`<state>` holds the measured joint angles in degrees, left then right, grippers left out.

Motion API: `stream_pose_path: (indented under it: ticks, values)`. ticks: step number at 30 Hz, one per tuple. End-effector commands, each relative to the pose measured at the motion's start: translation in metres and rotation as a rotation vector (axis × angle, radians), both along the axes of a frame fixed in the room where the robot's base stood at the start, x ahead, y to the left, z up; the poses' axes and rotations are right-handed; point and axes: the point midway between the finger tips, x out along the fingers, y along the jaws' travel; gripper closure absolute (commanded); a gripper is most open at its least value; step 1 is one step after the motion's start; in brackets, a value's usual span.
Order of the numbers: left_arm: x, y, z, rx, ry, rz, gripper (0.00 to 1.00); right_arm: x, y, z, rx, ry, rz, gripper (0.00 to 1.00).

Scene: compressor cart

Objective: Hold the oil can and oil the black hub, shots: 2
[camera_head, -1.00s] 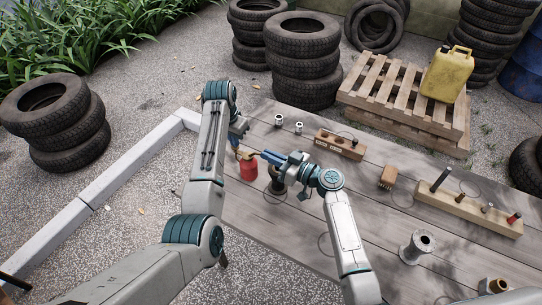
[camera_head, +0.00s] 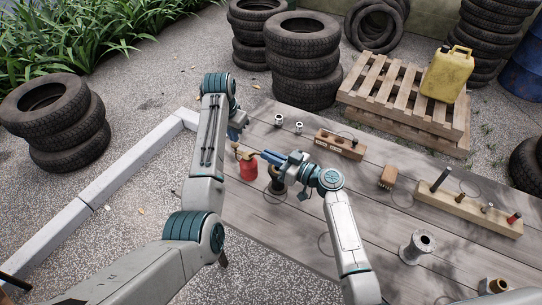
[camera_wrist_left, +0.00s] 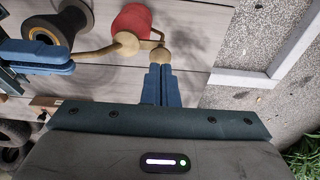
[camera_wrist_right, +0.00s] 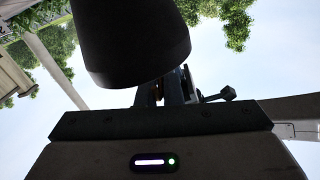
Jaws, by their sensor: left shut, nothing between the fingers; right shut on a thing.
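The oil can (camera_head: 249,170) has a red body and brass top and stands at the near-left part of the table. Its red body (camera_wrist_left: 132,20), brass spout (camera_wrist_left: 98,52) and brass knob (camera_wrist_left: 160,57) show in the left wrist view. My right gripper (camera_head: 265,156) is shut on the can's brass spout, just above the black hub (camera_head: 277,183). The hub shows as a dark flanged spool (camera_wrist_left: 72,18) with a brass-coloured bore, and close up in the right wrist view (camera_wrist_right: 135,40). My left gripper (camera_head: 235,133) is shut and empty, fingertips by the knob; contact is unclear.
Two small metal sleeves (camera_head: 279,120), a wooden block with holes (camera_head: 340,145), a brown brush (camera_head: 387,177), a peg rack (camera_head: 465,208) and a grey spool (camera_head: 417,246) are on the table. Tyre stacks (camera_head: 303,60) and a pallet (camera_head: 404,93) stand behind.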

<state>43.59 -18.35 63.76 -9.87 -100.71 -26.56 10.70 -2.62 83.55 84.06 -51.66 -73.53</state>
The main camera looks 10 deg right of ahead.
Motion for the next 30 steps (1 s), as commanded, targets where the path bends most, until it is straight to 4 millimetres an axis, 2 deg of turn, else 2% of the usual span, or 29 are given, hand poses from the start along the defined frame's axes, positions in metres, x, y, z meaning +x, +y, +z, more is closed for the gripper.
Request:
stream_pose_path:
  ticks: [16, 30]
  values:
    - [0.000, 0.000, 0.002, -0.001, -0.001, 0.000, 1.00, 0.000, 0.000, 0.000, 0.000, 0.000, 0.000, 1.00]
    - [0.000, 0.000, 0.045, 0.000, -0.002, 0.000, 1.00, 0.000, 0.000, 0.000, 0.000, 0.000, 0.000, 1.00]
